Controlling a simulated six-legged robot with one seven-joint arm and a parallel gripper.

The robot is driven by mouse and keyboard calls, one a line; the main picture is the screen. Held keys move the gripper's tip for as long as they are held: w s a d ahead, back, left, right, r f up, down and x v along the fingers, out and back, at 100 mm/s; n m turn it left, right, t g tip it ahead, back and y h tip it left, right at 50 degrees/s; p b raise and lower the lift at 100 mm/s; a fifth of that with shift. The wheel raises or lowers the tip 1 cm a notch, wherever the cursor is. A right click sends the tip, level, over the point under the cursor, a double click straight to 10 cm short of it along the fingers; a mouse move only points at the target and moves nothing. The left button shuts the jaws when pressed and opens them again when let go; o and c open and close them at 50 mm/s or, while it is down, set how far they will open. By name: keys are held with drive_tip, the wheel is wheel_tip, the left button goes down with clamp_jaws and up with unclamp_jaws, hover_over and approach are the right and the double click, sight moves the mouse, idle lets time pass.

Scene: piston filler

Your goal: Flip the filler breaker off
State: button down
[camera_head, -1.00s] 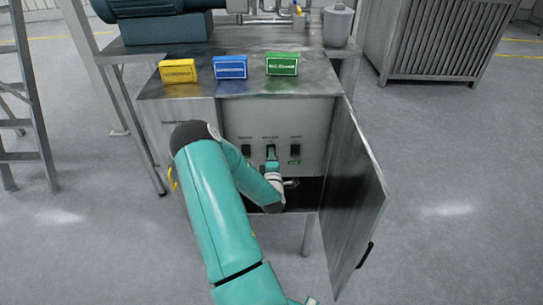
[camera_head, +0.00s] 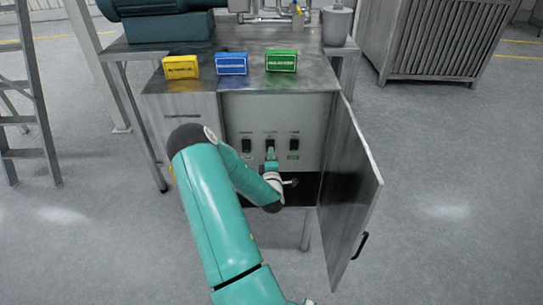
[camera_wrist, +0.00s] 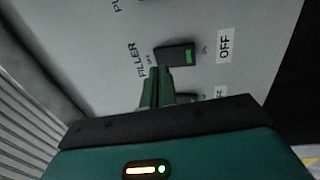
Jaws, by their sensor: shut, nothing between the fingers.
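The filler breaker (camera_head: 270,143) is the middle one of three dark switches on the grey panel inside the open cabinet. In the wrist view the breaker (camera_wrist: 176,55) is a black rocker with a green mark near its right end. The word FILLER (camera_wrist: 132,60) stands to its left, and a white plate reading OFF (camera_wrist: 225,45) to its right. My gripper (camera_head: 270,155) is shut and empty, right in front of this breaker. In the wrist view its teal fingertips (camera_wrist: 160,72) are at the breaker's lower left edge. I cannot tell whether they touch it.
Other breakers flank it on the left (camera_head: 246,146) and right (camera_head: 294,145), the right one with a green label beneath. The cabinet door (camera_head: 350,200) stands open on the right. Yellow (camera_head: 181,67), blue (camera_head: 231,64) and green (camera_head: 281,61) blocks sit on top.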

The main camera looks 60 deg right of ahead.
drive_tip(key=s+a+r, duration=0.1)
drive_tip(key=s+a, duration=0.4)
drive_tip(key=a, duration=0.4)
drive_tip(key=shift+a+r, duration=0.2)
drive_tip(key=shift+r, duration=0.1)
drive_tip(key=shift+w, duration=0.15)
